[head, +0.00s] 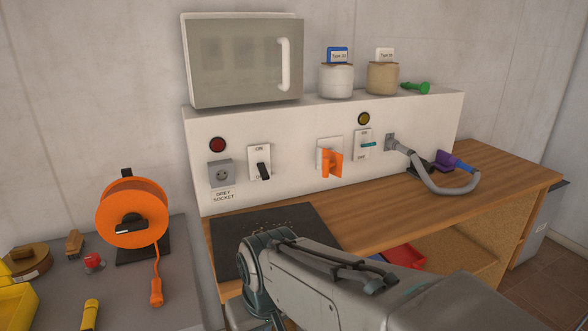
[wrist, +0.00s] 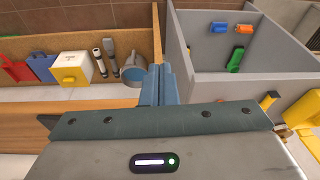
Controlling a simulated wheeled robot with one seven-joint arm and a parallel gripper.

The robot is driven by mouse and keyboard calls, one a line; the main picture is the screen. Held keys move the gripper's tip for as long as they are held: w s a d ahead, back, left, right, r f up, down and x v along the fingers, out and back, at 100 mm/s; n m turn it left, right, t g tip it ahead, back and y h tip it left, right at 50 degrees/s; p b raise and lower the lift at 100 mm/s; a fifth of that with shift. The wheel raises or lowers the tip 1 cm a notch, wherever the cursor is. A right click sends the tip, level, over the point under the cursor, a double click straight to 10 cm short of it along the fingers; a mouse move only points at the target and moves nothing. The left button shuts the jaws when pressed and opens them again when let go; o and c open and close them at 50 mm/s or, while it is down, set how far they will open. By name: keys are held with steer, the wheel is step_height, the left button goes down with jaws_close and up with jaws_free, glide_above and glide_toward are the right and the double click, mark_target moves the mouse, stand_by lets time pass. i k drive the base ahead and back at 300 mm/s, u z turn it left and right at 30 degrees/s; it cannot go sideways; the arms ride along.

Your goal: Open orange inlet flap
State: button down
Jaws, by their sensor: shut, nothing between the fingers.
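An orange flap-like part (head: 331,162) sits on a white plate on the front of the white wall panel in the head view, between the black-lever switch and the teal-lever switch. It sticks out from the plate; I cannot tell how far it is open. My gripper (wrist: 157,82) shows in the wrist view with its two blue-grey fingers together and nothing between them. It points down towards a shelf and a grey bin, and the orange part is not in that view. In the head view my arm covers the lower middle, and my fingertips are not seen.
The wooden worktop (head: 400,200) carries a dark mat (head: 285,232) and a grey hose (head: 425,180). An orange cable reel (head: 133,215) stands on the grey table at left. A grey bin (wrist: 250,60) holds small coloured items. A white box (wrist: 72,70) stands nearby.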

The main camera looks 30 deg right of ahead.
mark_target(332, 160)
steer(key=k, duration=1.2)
steer(key=z, duration=0.6)
steer(key=i, duration=1.6)
steer(key=u, duration=0.35)
